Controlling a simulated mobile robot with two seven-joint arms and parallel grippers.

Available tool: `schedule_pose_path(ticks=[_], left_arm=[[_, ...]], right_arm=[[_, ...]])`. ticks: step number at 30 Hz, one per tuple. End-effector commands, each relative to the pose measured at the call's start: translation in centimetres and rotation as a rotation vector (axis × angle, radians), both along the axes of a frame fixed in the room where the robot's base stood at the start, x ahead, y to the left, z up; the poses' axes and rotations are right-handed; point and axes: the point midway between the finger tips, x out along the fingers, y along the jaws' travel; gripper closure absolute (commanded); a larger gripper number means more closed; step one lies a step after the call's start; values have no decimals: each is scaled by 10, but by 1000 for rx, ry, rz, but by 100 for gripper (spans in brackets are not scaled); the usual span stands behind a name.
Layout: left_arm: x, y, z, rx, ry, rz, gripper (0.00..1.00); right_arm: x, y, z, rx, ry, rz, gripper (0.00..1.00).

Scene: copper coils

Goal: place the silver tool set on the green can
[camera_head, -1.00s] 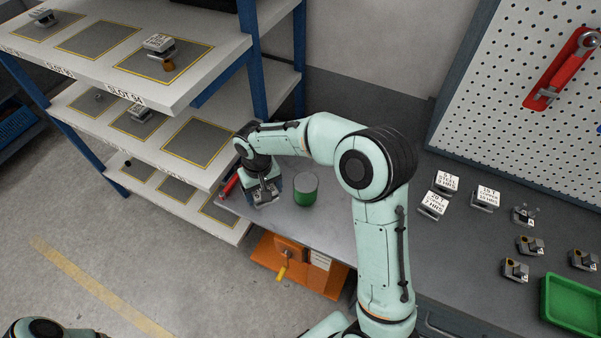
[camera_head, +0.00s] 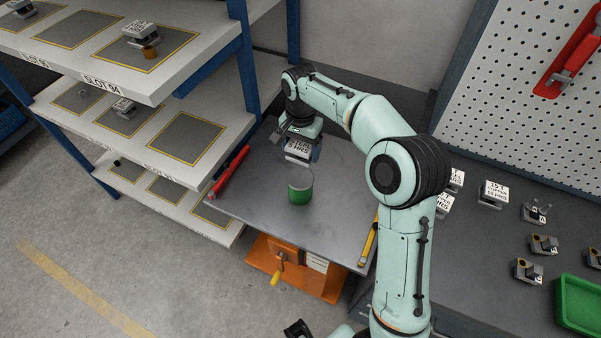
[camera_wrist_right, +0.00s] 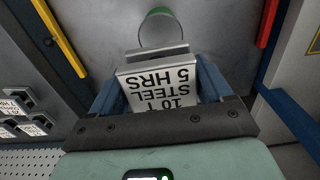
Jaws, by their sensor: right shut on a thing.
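The silver tool set (camera_head: 298,149) is a small metal block with a white label reading "10 T STEEL 5 HRS"; it also shows in the right wrist view (camera_wrist_right: 160,90). My right gripper (camera_head: 302,134) is shut on it, with blue fingers on both sides in the wrist view (camera_wrist_right: 158,92). The green can (camera_head: 300,191) stands upright on the grey table, with a pale top. In the head view it is just below the held set, apart from it. In the wrist view the can (camera_wrist_right: 158,12) is at the top edge, partly cut off.
A red tool (camera_head: 231,171) lies along the table's (camera_head: 255,200) left edge. A yellow tool (camera_head: 369,243) lies at its right edge. A shelf with marked slots (camera_head: 185,138) stands at left. Labelled sets (camera_head: 492,193) and a green tray (camera_head: 580,305) are on the right bench.

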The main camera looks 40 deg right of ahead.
Motion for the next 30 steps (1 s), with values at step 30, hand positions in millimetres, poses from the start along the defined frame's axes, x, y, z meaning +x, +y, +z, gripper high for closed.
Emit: schedule_pose_path(ticks=[30], left_arm=[[-5,0,-12,0,7,0,57]], right_arm=[[1,0,-97,0,-4,2,71]])
